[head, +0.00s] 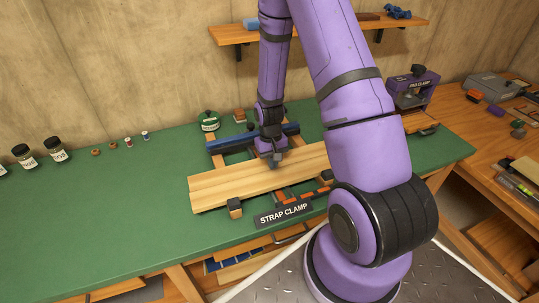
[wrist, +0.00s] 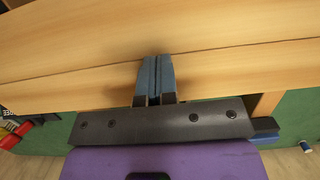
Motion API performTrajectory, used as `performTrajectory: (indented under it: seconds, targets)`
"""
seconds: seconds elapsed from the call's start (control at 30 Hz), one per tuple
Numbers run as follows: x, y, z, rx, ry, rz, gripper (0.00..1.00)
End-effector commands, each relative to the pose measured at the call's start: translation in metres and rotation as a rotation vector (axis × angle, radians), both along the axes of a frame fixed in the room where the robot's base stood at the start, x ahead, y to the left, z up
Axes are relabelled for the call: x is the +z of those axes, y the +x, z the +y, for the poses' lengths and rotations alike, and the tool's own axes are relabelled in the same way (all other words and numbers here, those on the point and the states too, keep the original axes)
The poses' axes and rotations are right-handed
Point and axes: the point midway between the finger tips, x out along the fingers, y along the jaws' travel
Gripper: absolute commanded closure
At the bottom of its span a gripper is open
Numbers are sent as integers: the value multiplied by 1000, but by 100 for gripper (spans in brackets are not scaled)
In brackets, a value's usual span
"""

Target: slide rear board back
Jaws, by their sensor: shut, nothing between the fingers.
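Pale wooden boards lie side by side on the strap clamp frame (head: 235,208) on the green bench. The rear board (head: 225,176) is the strip farthest back; it also shows in the wrist view (wrist: 215,78), with a thin seam along its edge. My gripper (head: 274,161) points down at the rear part of the boards, right of their middle. In the wrist view its fingers (wrist: 157,62) are together with nothing between them, tips over the rear board close to the seam. Whether they touch the wood I cannot tell. My arm hides part of the boards' right end.
A blue bar (head: 225,144) runs behind the boards. A green tin (head: 209,122) stands behind it. Jars (head: 54,151) and small spools stand at the back left. A purple clamp device (head: 413,88) is at the right. The green bench top (head: 110,215) left of the boards is clear.

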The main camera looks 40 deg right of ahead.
Motion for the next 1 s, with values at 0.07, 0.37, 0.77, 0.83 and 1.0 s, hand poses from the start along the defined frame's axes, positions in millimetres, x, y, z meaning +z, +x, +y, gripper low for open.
performTrajectory:
  seconds: [0.07, 0.37, 0.77, 0.83, 1.0]
  targets:
    - [-5, 0, 0, 0, 0, 0, 100]
    - [-9, 0, 0, 0, 1, 2, 100]
    - [-9, 42, -13, 0, -3, -7, 100]
    - [-9, 49, -14, 0, -3, -6, 100]
    - [-9, 52, -15, 0, -2, -6, 100]
